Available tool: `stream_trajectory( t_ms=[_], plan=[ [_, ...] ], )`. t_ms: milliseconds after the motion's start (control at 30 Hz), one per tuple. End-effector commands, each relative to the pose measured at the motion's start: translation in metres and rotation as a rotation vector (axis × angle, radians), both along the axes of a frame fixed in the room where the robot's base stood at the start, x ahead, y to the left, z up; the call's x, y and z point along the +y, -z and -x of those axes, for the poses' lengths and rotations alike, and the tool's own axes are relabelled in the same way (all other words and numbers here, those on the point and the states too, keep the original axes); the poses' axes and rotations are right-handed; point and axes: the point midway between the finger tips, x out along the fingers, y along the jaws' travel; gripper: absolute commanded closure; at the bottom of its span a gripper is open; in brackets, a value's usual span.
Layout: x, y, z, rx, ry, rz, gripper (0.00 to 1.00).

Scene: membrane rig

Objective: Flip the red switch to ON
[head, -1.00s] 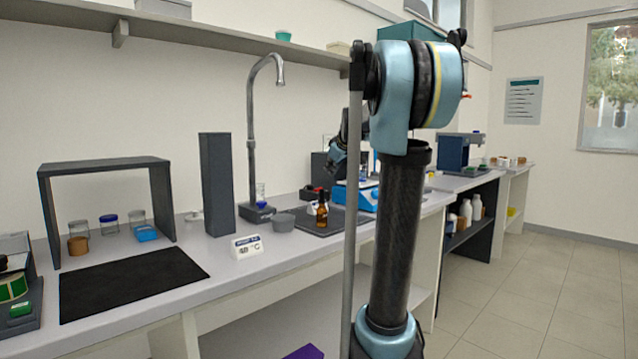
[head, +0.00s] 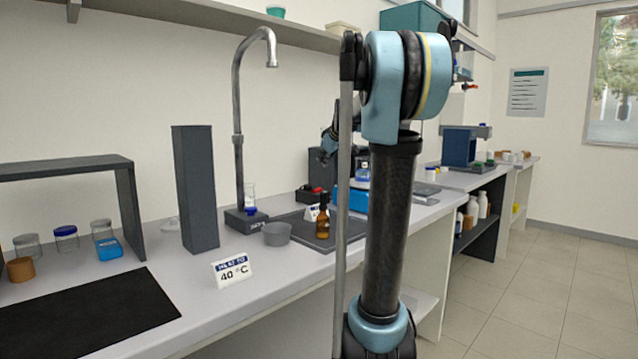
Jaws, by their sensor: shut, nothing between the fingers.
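A small black device with a red part (head: 309,194) stands at the back of the bench, behind the dark mat. It is too small to tell whether the red part is the switch or which way it is set. My gripper (head: 325,157) is partly visible left of my upright arm link, above the bench. It is shut and empty, and looks clear of the device. My arm hides part of the bench behind it, including part of a blue device (head: 352,200).
A tall dark block (head: 195,190), a curved metal tap (head: 238,130) and a "40 °C" card (head: 232,271) stand to the left. Floor (head: 530,270) is clear at right.

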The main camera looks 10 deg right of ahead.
Motion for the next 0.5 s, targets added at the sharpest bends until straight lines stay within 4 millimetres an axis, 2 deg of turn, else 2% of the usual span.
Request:
stream_trajectory(
  t_ms=[167, 500],
  plan=[
    [0.002, 0.005, -0.007, 0.000, 0.000, 0.000, 1.00],
    [0.011, 0.038, -0.044, -0.001, -0.001, 0.000, 1.00]
  ],
)
